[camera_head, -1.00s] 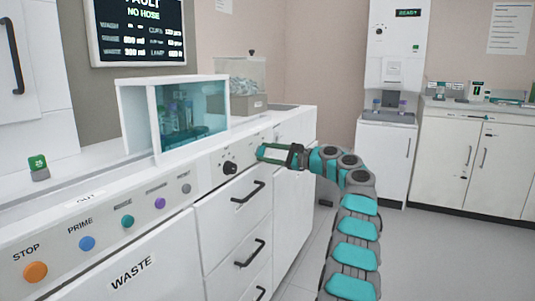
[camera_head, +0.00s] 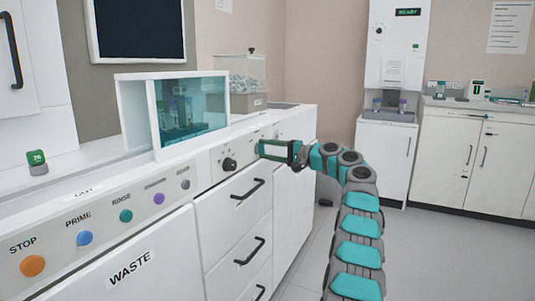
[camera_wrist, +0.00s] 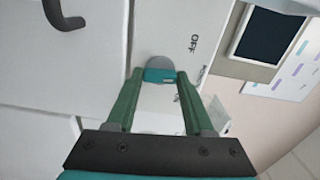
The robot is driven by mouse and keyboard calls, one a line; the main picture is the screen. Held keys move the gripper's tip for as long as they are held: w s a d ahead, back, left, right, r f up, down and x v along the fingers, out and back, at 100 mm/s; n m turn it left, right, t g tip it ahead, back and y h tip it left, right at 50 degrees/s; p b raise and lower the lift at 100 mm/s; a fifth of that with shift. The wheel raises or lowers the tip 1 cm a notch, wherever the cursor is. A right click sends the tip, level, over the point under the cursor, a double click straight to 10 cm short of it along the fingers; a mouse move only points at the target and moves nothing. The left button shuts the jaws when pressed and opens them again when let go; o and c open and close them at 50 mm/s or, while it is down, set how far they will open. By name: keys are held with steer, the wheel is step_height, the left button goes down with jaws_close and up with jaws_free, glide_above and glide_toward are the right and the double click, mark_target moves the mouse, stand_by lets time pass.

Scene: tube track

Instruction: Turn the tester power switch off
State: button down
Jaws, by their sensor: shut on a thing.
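The power switch (camera_wrist: 160,75) is a small teal and grey knob on the white panel in the wrist view. The word OFF is printed beside it, and another label is partly hidden by a finger. My gripper (camera_wrist: 157,84) has its two green fingers on either side of the switch, shut on it. In the head view my gripper (camera_head: 266,149) reaches the counter's front panel to the right of a black knob (camera_head: 229,163), and the switch is hidden there. The wall screen (camera_head: 138,30) above the counter is dark.
Drawers with black handles (camera_head: 248,190) lie below the panel. Coloured buttons, including an orange STOP button (camera_head: 33,266), run along the left front. A glass-fronted box (camera_head: 190,105) stands on the counter. The floor at right is clear.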

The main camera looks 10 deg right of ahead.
steer(key=n, duration=0.2)
steer(key=shift+f+n, duration=0.3)
steer(key=shift+n, duration=0.1)
steer(key=n, duration=0.5)
steer(key=shift+r, duration=0.15)
steer(key=shift+c, duration=1.4)
jaws_free()
steer(key=shift+r, duration=0.1)
steer(key=b+v, duration=0.2)
steer(key=v, duration=0.5)
steer(key=shift+s+d, duration=0.25)
